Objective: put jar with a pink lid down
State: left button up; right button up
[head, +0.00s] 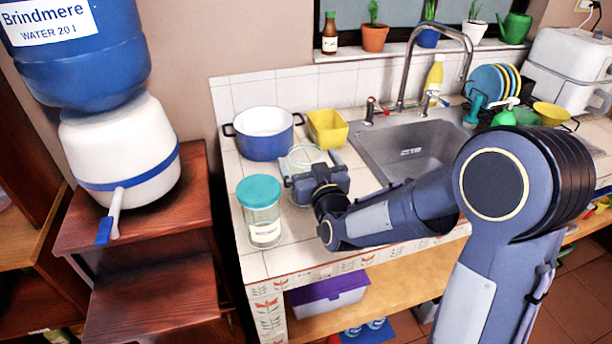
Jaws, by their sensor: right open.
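My right gripper (309,163) is over the tiled counter (288,262), its fingers spread and pointing away toward the back. A clear glass jar (303,153) with a pale round rim stands on the counter between or just beyond the fingers. The gripper hides much of this jar, and I cannot tell whether the fingers touch it. No pink lid shows in the head view. A second glass jar (263,224) with a teal lid stands upright on the counter, just left of the gripper. My left gripper is out of view.
A blue pot (264,145) and a yellow square container (327,129) stand behind the gripper. The sink (408,150) with its faucet lies to the right. A wooden stand with a water dispenser (122,150) is at the left. The counter's front left corner is clear.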

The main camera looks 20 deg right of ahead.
jog(key=shift+w, duration=1.45)
jog(key=c, duration=1.8)
jog(key=shift+r, duration=0.15)
jog(key=shift+c, duration=0.6)
